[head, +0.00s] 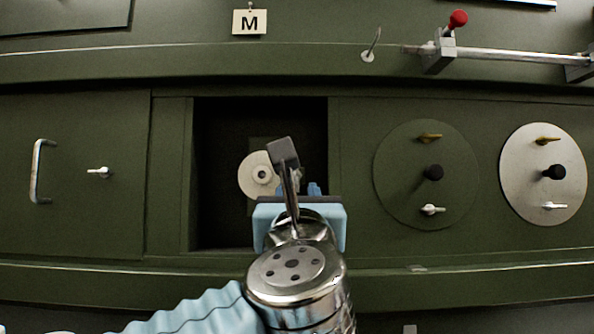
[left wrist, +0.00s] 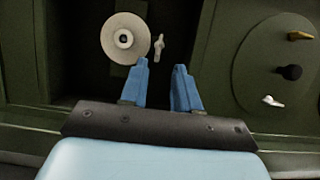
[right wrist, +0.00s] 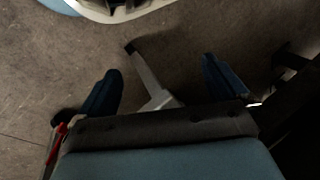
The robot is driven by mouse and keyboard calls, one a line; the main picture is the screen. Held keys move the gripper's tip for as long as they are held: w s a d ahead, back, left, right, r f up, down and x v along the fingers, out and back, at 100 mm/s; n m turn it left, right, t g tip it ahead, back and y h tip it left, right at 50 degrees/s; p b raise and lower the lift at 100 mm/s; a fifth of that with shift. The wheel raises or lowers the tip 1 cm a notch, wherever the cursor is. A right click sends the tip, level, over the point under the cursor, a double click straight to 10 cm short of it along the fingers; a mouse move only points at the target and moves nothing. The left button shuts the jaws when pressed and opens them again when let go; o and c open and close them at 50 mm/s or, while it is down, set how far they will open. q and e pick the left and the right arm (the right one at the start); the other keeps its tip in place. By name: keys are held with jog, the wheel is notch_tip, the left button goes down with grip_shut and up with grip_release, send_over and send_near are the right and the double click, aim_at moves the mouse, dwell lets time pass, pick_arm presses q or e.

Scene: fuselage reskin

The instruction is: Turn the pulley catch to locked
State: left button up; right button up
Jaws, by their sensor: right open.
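The pale pulley wheel (head: 255,178) sits inside the dark recess in the green wall, and it also shows in the left wrist view (left wrist: 123,38). A small pale catch (left wrist: 158,47) stands just right of the wheel in the left wrist view, its lever roughly upright. In the head view the catch is mostly hidden by my left gripper (head: 314,188). In the left wrist view my left gripper (left wrist: 162,72) is open and empty, its blue fingertips just below the catch with a visible gap. My right gripper (right wrist: 158,72) is open and empty over the floor.
Right of the recess are a green round cover (head: 400,190) and a pale round cover (head: 520,190), each with a black knob and small latches. A panel with a handle (head: 37,172) is at left. A rod with a red knob (head: 457,19) runs above.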

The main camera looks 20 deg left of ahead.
aim_at(297, 175)
pick_arm(q)
jog(key=p+x, duration=0.2)
jog(key=x, duration=0.6)
jog(key=shift+w+a+r+p, duration=0.1)
jog(key=shift+w+r+p, duration=0.1)
jog(key=shift+w+p, duration=0.1)
jog(key=shift+c, duration=0.5)
grip_shut()
